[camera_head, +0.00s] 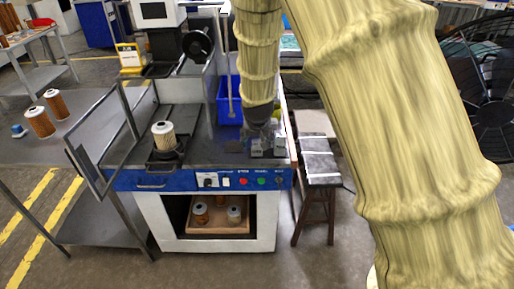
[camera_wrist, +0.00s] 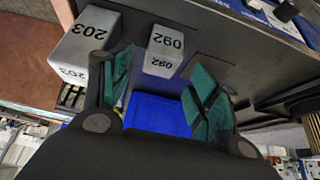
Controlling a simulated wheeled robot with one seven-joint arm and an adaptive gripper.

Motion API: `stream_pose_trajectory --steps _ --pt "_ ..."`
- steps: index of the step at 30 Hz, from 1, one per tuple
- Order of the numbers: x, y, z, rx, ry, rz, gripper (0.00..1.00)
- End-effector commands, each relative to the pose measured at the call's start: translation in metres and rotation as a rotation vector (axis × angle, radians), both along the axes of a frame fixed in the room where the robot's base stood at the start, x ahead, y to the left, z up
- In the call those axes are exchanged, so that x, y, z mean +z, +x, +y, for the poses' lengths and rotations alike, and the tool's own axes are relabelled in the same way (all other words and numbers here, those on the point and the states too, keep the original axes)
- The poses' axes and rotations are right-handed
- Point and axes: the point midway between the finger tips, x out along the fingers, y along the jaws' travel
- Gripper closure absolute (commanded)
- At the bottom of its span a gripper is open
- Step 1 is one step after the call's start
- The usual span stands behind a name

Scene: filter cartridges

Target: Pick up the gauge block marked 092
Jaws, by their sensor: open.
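The gauge block marked 092 (camera_wrist: 166,43) is a small grey block with black digits, upside down in the wrist view. It stands on the dark bench top, seen between and beyond my gripper's fingers. My gripper (camera_wrist: 163,78) is open and empty, with green-padded fingers apart on either side of the view. A larger grey block marked 203 (camera_wrist: 84,44) stands to its left, partly behind the left finger. In the head view my gripper (camera_head: 261,122) hangs just above small grey blocks (camera_head: 280,147) at the bench's right end; their marks are too small to read there.
A blue bin (camera_head: 226,101) stands behind the blocks; it also shows between my fingers (camera_wrist: 158,116). A white pleated filter (camera_head: 163,136) stands on the bench's left. Buttons line the blue front panel (camera_head: 211,181). A dark stool (camera_head: 319,168) stands right of the bench.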

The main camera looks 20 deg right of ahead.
Motion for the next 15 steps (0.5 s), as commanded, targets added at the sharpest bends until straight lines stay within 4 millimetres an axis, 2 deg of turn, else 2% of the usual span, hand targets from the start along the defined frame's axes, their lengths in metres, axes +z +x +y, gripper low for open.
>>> stream_pose_trajectory --steps 7,15 --pt "-0.026 0.007 -0.003 0.0 0.0 0.002 0.39" --pt "-0.035 0.013 -0.005 0.0 0.0 0.001 0.39"
